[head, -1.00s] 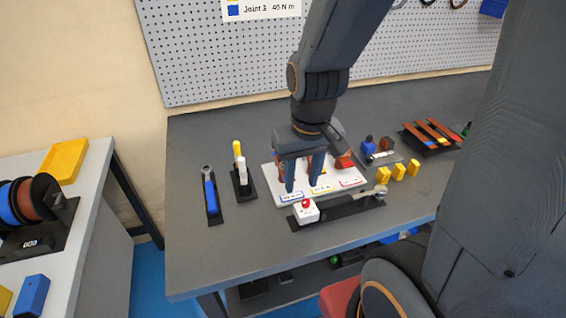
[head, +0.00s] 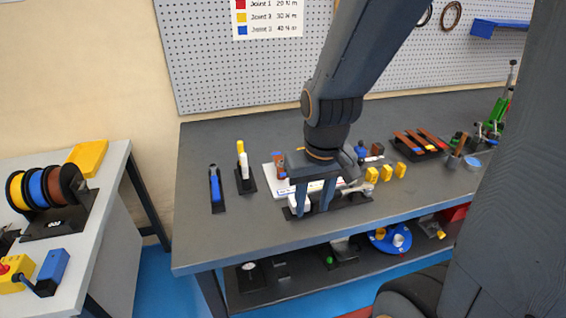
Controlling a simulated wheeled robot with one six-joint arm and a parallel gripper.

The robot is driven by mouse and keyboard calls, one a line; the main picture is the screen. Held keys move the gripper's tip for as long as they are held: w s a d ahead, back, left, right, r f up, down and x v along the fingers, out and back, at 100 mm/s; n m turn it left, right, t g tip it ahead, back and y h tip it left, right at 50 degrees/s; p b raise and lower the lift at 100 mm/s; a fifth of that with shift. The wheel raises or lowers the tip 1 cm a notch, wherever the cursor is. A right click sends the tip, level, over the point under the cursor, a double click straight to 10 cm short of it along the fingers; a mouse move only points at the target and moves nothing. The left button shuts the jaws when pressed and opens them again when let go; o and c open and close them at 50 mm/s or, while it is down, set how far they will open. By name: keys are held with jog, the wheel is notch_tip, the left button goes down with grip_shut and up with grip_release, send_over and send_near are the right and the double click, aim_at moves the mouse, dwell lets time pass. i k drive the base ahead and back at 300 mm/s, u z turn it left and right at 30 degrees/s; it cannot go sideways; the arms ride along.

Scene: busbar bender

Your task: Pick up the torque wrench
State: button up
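A long black holder (head: 345,206) lies along the front of the grey workbench. A silver-headed tool (head: 360,190), which looks like the torque wrench, lies along it with its head to the right. A white block (head: 296,202) is at the holder's left end, partly behind a finger. My gripper (head: 313,208) points down over the left part of the holder, its two blue fingers apart. The fingers hide much of the tool; I cannot tell whether they touch it. A blue-handled wrench (head: 215,188) lies in a separate black holder at the left.
A white board (head: 275,183) lies behind my gripper. Yellow blocks (head: 386,172) stand to its right, near a rack of copper-coloured bars (head: 420,142). A black holder with yellow and white tools (head: 242,168) stands at the left. The bench's front left is clear.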

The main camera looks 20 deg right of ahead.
aim_at(367, 189)
jog(key=k, duration=0.5)
jog(key=z, duration=1.7)
jog(key=i, duration=0.95)
jog(key=u, duration=1.75)
